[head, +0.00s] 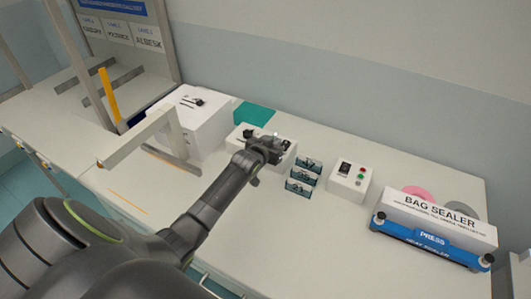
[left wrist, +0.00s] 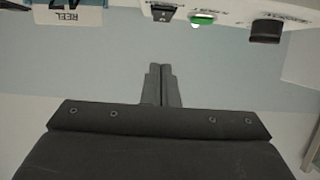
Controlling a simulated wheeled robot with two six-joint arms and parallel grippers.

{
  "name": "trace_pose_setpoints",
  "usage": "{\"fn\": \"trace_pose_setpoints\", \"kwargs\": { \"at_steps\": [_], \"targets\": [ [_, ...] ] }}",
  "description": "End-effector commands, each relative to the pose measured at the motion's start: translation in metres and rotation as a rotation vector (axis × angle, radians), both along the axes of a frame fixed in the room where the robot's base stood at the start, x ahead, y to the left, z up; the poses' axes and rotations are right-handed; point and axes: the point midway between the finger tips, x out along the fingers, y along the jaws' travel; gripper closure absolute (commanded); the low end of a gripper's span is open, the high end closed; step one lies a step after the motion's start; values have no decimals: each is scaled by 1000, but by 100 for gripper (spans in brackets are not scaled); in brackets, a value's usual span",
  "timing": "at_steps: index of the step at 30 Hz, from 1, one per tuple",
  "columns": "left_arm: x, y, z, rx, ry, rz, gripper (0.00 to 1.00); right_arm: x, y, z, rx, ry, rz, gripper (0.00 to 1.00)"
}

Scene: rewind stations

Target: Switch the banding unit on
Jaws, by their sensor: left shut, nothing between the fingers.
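A low white unit (head: 236,141) with black parts on top stands on the bench in the head view; I cannot read a name on it. My left gripper (head: 274,140) is over its right part, hiding some of it. In the left wrist view, which looks upside down, a white panel carries a black switch (left wrist: 166,12), a green button (left wrist: 203,19) and a black knob (left wrist: 267,30). My left gripper (left wrist: 161,68) is shut and empty, and its fingertips show apart from the switch. The switch's position cannot be made out. My right gripper is out of view.
Reel cards (head: 299,187) stand right of the unit. A white box (head: 195,123) and a pale arch (head: 143,137) stand left. The front bench is mostly clear.

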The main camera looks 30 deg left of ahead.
Motion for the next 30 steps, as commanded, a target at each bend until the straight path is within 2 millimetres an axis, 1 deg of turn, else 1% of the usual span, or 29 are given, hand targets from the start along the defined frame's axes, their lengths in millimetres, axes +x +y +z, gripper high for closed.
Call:
{"fn": "trace_pose_setpoints", "kwargs": {
  "at_steps": [1,6,12,18,30],
  "targets": [
    [-8,0,-1,1,1,0,100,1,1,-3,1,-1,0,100],
    [-31,-1,2,2,0,0,100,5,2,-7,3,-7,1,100],
    [-52,-2,5,2,1,0,100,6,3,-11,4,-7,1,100],
    [-62,-3,7,1,1,1,100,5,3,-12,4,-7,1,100],
    [-63,-3,8,1,1,1,100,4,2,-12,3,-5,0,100]
  ]
}}
